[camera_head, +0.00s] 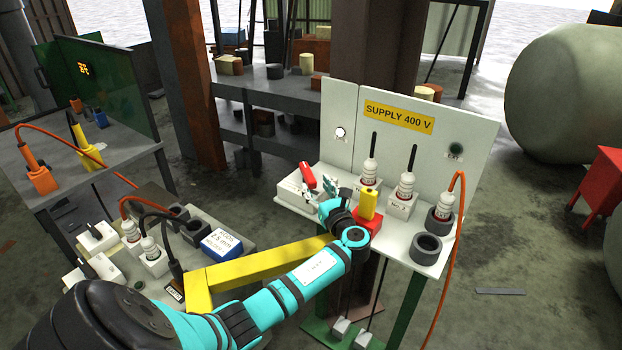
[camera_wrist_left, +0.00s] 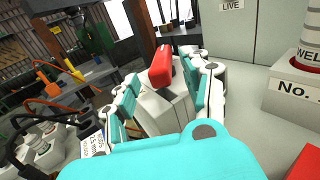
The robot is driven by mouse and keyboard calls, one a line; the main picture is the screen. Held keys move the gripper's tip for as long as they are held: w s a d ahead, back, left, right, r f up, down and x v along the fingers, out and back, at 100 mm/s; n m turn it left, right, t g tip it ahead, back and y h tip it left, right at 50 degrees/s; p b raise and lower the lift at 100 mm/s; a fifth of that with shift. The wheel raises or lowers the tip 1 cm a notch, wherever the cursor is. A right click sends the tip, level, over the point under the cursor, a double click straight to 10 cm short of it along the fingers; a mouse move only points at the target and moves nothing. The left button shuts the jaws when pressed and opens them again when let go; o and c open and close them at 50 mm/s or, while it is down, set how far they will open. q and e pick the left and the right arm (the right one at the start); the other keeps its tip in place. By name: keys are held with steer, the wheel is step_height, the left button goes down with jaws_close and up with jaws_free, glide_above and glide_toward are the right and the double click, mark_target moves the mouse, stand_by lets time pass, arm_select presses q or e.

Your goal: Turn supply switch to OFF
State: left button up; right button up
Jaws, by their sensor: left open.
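The supply switch is a white box with a red lever (camera_head: 306,175) at the left end of the white shelf under the "SUPPLY 400 V" panel. In the left wrist view the red lever (camera_wrist_left: 160,68) stands tilted up from its white body. My left gripper (camera_head: 325,187) is open at the switch. In the left wrist view its teal and white fingers (camera_wrist_left: 165,88) lie on either side of the switch, with the lever between them. I cannot tell whether a finger touches it. A round white lamp (camera_head: 340,132) above looks lit; a "LIVE" label (camera_wrist_left: 231,4) shows in the wrist view. My right gripper is not in view.
A yellow and red item (camera_head: 368,205) sits close by my wrist. A lower bench with sockets and a blue box (camera_head: 222,242) lies left, beneath my arm.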

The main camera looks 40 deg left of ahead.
arm_select(q)
steer(key=v, duration=0.5)
steer(key=shift+d, duration=0.1)
